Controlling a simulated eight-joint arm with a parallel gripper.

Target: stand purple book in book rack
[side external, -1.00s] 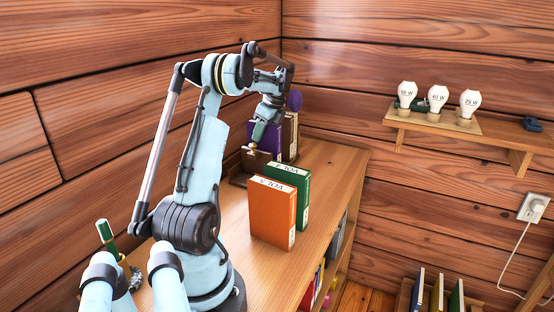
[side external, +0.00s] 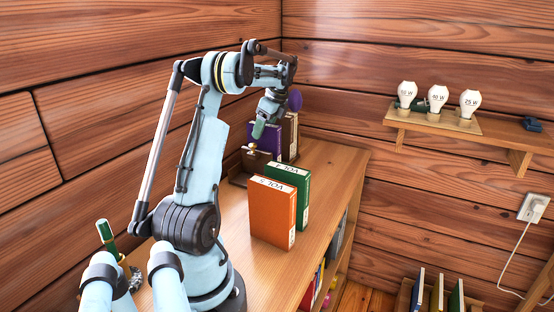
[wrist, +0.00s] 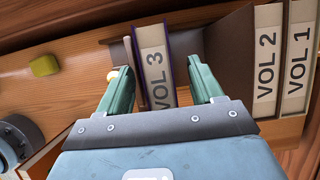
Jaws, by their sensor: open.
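The purple book, marked VOL 3 (wrist: 153,62), stands upright in the dark book rack (wrist: 229,45). Its purple cover (side external: 265,136) shows partly behind my gripper in the side view. My gripper (side external: 261,128) is open and empty, just above and near the book. In the wrist view, the fingers of my gripper (wrist: 160,72) lie on either side of the purple book, with a gap on the right. The VOL 2 (wrist: 265,60) and VOL 1 (wrist: 297,60) books stand to the right, with a bare stretch of rack between VOL 3 and VOL 2.
An orange book (side external: 271,214) and a green book (side external: 290,178) stand on the wooden shelf top (side external: 325,170) in front of the rack. A yellow-green block (wrist: 44,65) lies left in the wrist view. A wall shelf (side external: 440,125) holds several bulbs at right.

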